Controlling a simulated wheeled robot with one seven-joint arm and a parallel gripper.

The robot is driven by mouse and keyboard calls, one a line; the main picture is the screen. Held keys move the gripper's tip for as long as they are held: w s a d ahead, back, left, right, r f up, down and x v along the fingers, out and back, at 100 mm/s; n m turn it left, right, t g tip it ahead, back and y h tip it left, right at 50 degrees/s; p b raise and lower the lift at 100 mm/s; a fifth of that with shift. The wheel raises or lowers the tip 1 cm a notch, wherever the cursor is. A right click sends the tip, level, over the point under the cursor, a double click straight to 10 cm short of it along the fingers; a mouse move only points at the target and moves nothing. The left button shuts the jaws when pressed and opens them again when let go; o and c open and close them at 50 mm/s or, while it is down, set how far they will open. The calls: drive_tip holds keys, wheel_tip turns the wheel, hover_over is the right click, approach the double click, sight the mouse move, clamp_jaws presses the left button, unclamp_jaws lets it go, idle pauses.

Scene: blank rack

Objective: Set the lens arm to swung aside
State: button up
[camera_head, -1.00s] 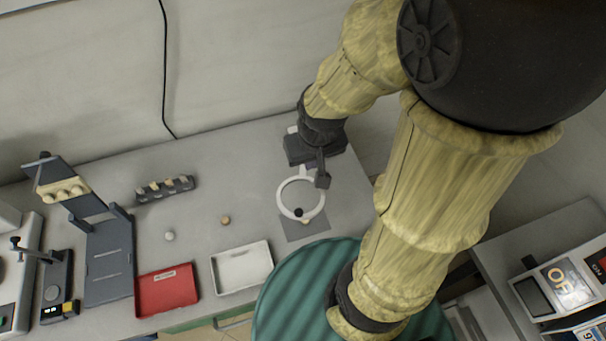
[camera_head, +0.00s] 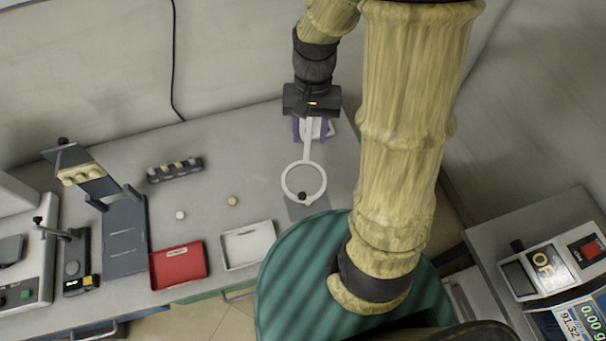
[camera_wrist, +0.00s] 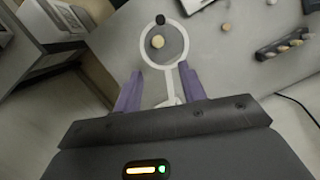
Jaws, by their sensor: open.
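The lens arm is a white ring (camera_head: 304,164) with a straight white stem and a black knob (camera_head: 301,196) on its near rim. The ring reaches over a dark grey square (camera_head: 309,210) on the bench. In the wrist view the ring (camera_wrist: 185,57) frames a tan disc (camera_wrist: 158,41), with the black knob at the far rim. My gripper (camera_wrist: 161,92) is open, its purple fingers on either side of the stem, with gaps visible. In the head view my gripper (camera_head: 313,130) is at the stem's back end, hiding the mount.
A white tray (camera_head: 247,262), a red tray (camera_head: 178,284), two small round pieces (camera_head: 232,201) and a rack of blanks (camera_head: 175,177) lie left of the ring. A dark sloped stand (camera_head: 125,250) is farther left. A scale (camera_head: 562,275) stands at right.

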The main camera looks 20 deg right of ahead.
sight(302, 194)
drive_tip(key=shift+w+a+r+m+g+y+p, duration=0.15)
drive_tip(key=shift+r+m+g+y+p, duration=0.1)
drive_tip(key=shift+r+g, duration=0.25)
drive_tip(key=shift+s+a+r+m+g+y+p, duration=0.15)
drive_tip(key=shift+r+m+g, duration=0.1)
drive_tip(key=shift+r+g, duration=0.2)
drive_tip(key=p+x, duration=0.1)
drive_tip(key=x, duration=1.6)
drive_tip(key=shift+w+a+f, duration=0.1)
drive_tip(key=shift+f, duration=0.05)
drive_tip(key=shift+c, duration=0.2)
clamp_jaws()
